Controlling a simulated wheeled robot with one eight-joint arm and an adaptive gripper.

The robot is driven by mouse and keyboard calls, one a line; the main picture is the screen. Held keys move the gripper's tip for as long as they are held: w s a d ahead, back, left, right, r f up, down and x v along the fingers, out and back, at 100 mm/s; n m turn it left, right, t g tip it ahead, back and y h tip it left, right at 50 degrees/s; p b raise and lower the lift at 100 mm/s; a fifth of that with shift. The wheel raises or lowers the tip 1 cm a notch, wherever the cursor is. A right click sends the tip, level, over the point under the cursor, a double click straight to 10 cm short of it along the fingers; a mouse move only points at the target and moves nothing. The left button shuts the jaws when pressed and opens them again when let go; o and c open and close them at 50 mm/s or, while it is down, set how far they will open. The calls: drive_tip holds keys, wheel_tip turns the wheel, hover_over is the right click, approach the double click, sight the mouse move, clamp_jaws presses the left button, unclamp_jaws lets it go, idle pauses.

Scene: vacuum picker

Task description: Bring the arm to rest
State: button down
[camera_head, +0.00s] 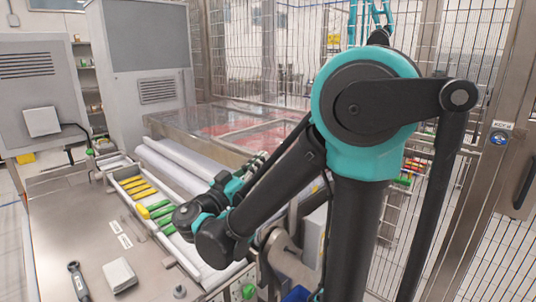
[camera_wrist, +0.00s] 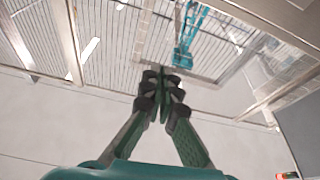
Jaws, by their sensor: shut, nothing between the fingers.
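My gripper (camera_wrist: 163,92) is shut and empty in the wrist view, its dark fingertips together against a grey background. Behind it in that view are wire mesh, bright ceiling lights and a teal structure (camera_wrist: 186,40). In the head view my teal and black arm fills the middle and right. Its lower link folds down to the left over the workbench. The gripper end is partly hidden behind that link, so its fingers do not show clearly there.
A metal workbench (camera_head: 75,215) on the left bears a tray with yellow and green items (camera_head: 140,190), a white block (camera_head: 119,274) and a dark tool (camera_head: 78,282). White rolls (camera_head: 180,170) lie behind the tray. Mesh fencing (camera_head: 285,50) stands behind and at right.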

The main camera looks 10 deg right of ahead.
drive_tip(key=s+d+f+n+g+y, duration=0.1)
drive_tip(key=d+f+n+g+y, duration=0.2)
drive_tip(key=d+f, duration=0.5)
drive_tip(key=s+d+f+n+g+y, duration=0.1)
drive_tip(key=d+f+n+g+y, duration=0.3)
drive_tip(key=f, duration=0.6)
drive_tip(key=s+d+f+g+y, duration=0.2)
drive_tip(key=s+f+y, duration=0.25)
drive_tip(key=f, duration=0.55)
drive_tip(key=s+a+f+n+y, duration=0.2)
drive_tip(key=s+a+f+y, duration=0.1)
drive_tip(key=a+f+y, duration=0.1)
drive_tip(key=shift+s+a+f+y, duration=0.15)
drive_tip(key=shift+s+a+y, duration=0.25)
drive_tip(key=shift+a+y, duration=0.6)
